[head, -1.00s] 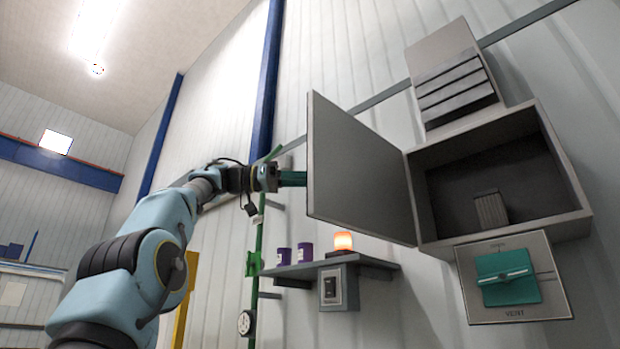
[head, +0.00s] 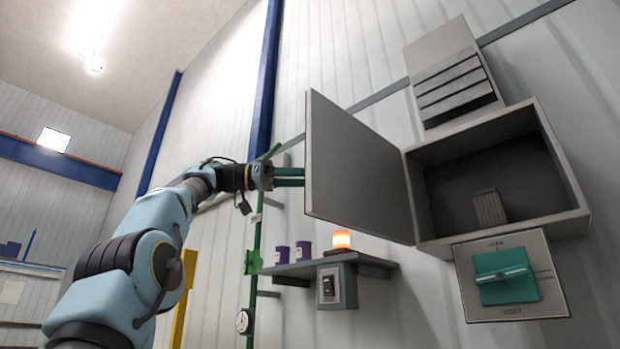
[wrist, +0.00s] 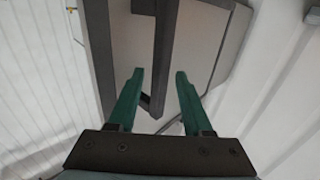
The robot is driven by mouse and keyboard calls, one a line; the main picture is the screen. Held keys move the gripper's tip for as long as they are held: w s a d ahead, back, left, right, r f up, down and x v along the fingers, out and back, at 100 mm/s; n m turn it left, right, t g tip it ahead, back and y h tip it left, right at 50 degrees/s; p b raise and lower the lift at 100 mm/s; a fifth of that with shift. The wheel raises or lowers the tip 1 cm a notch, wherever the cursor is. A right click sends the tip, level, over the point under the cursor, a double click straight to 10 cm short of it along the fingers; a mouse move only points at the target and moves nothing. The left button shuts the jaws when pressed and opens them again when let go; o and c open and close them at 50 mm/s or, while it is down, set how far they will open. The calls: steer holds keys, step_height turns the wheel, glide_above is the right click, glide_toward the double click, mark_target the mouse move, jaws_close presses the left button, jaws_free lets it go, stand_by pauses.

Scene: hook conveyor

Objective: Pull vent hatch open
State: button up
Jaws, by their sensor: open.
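The vent hatch (head: 360,170) is a grey square door swung wide open to the left of its grey box (head: 448,160), standing out from the wall. My gripper (head: 302,177) is at the door's left side, its tips close to or behind the free edge. In the wrist view my green fingers (wrist: 159,75) are spread apart. A dark upright bar (wrist: 165,50) shows between them, in front of a grey panel (wrist: 205,45). I cannot tell whether the fingers touch it. The far ends of the fingers are hidden by the door in the head view.
Below the box is a panel with a teal vent knob (head: 503,276). A louvred grey unit (head: 452,75) is above it. A shelf (head: 310,269) with purple cups (head: 282,255) and a lit orange beacon (head: 342,240) is below the door. A green pole (head: 256,265) stands left.

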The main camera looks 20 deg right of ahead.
steer(key=p+v, duration=0.1)
steer(key=v, duration=0.8)
steer(key=shift+w+a, duration=0.15)
steer(key=shift+a, duration=0.2)
steer(key=shift+d, duration=0.1)
steer(key=w+d+f+n+t+y, duration=0.25)
steer(key=w+d+f+n, duration=0.3)
steer(key=f, duration=0.55)
steer(key=w+d+f+n+t+y, duration=0.2)
steer(key=w+d+f+n+t, duration=0.3)
steer(key=f, duration=0.5)
steer(key=w+a+f+n+y, duration=0.25)
steer(key=f+n, duration=0.25)
steer(key=f, duration=0.7)
steer(key=s+a+f+n+y, duration=0.2)
steer(key=s+a+f+y, duration=0.15)
steer(key=a+f, duration=0.4)
steer(key=s+a+f+n+y, duration=0.15)
steer(key=s+a+f, duration=0.35)
steer(key=f, duration=0.6)
steer(key=s+a+f+n+y, duration=0.1)
steer(key=s+a+f+y, duration=0.2)
steer(key=s+a+f, duration=0.45)
steer(key=s+a+f+y, duration=0.2)
steer(key=s+a+f, duration=0.3)
steer(key=s+f, duration=0.4)
steer(key=shift+a+f, duration=0.3)
steer(key=shift+a, duration=0.1)
